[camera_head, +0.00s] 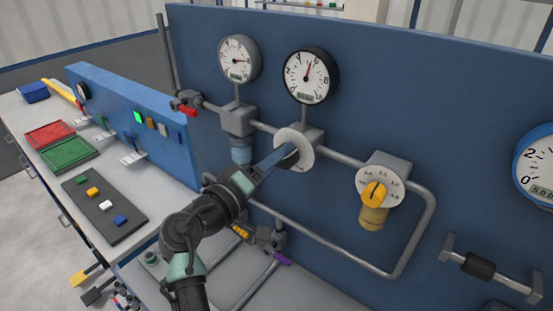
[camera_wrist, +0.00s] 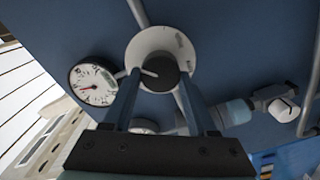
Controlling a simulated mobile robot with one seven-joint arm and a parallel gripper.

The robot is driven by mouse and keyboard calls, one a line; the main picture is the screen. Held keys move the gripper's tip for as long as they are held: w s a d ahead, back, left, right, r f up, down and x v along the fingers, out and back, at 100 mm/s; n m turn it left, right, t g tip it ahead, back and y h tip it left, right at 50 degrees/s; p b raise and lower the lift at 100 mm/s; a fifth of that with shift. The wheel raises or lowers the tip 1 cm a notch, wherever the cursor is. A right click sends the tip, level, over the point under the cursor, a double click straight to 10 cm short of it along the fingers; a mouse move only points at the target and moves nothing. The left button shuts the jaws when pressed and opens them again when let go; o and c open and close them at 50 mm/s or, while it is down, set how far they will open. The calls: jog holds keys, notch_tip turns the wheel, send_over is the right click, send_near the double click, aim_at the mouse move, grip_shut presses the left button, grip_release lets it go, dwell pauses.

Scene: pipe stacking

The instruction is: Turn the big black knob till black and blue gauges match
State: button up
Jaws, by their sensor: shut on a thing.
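The big black knob (camera_wrist: 158,70) sits on a round white dial plate (camera_head: 302,143) on the blue panel. My gripper (camera_wrist: 159,80) reaches it from the front, and its two fingers are shut on the knob's sides. In the head view my gripper's fingers hide most of the knob. The black-rimmed gauge (camera_head: 310,76) is above the knob; its red needle points up and slightly right, and its digits are too small to read. The blue-rimmed gauge (camera_head: 540,166) is cut off by the right edge; its display starts with 5.0, and its needle is not clear.
A grey-rimmed gauge (camera_head: 240,60) is left of the black one. An orange knob (camera_head: 374,193) is on the pipe to the right. A red-handled valve (camera_head: 187,109) is at left. Grey pipes (camera_head: 330,254) run below my gripper. A bench with trays (camera_head: 68,152) is at left.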

jog(key=o, duration=1.4)
jog(key=shift+c, duration=0.2)
jog(key=shift+s+a, duration=0.1)
jog(key=b+v, duration=0.4)
jog(key=v, duration=0.8)
jog(key=shift+s+a+b, duration=0.15)
jog(key=shift+s+b, duration=0.15)
jog(key=shift+s, duration=0.05)
